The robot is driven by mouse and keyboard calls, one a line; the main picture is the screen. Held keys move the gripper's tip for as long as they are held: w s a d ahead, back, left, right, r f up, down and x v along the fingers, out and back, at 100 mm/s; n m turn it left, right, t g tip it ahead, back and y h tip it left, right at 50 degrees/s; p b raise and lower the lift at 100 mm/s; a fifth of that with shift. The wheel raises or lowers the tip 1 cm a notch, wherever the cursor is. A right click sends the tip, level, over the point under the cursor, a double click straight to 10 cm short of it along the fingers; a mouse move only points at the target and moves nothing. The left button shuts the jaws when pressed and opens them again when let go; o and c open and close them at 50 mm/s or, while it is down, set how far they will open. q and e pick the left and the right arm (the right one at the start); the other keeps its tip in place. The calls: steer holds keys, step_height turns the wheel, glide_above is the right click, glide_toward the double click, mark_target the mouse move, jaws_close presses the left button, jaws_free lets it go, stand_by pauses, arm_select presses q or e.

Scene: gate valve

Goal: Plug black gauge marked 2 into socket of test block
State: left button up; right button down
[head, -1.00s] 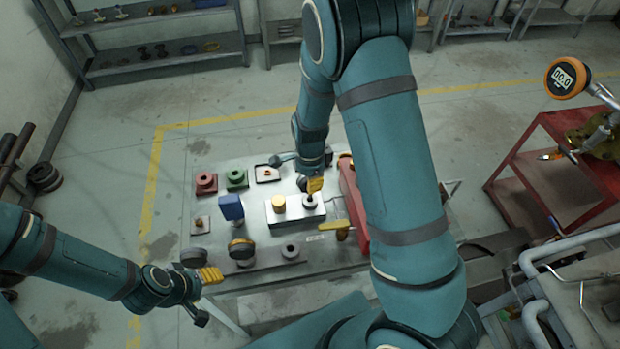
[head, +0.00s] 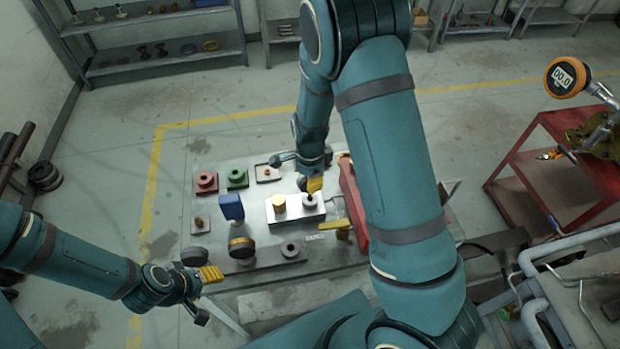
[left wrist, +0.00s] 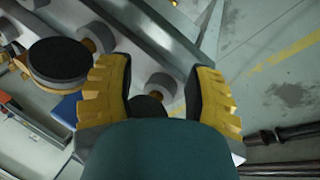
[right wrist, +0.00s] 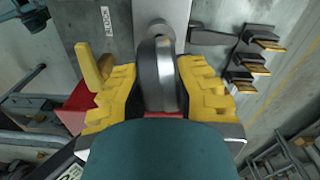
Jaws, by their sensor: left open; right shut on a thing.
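The silver test block (head: 292,212) lies on the work table, with a yellow round cap (head: 279,203) on its left part and a grey round socket (head: 310,199) on its right. My right gripper (head: 316,184) is just behind that socket. In the right wrist view my right gripper (right wrist: 158,92) is shut on a dark round gauge (right wrist: 158,72), seen edge-on. It lines up with a grey cylinder on the block; I cannot tell whether it is seated. Its mark is hidden. My left gripper (head: 210,275) is open and empty near the table's front left; its fingers (left wrist: 158,95) are spread.
A dark rack bar (head: 262,264) at the table's front holds a black gauge (head: 195,256), a brass-rimmed gauge (head: 241,247) and a bare grey post (head: 290,249). A blue block (head: 231,207), a red part (head: 206,182) and a green part (head: 237,178) stand at left. A red box lies right of the block.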

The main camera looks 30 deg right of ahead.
steer(key=shift+f+b, duration=1.15)
steer(key=shift+f, duration=0.65)
steer(key=c, duration=0.8)
jaws_free()
steer(key=shift+c, duration=0.2)
step_height(320, 180, up, 12)
steer(key=shift+r, duration=0.1)
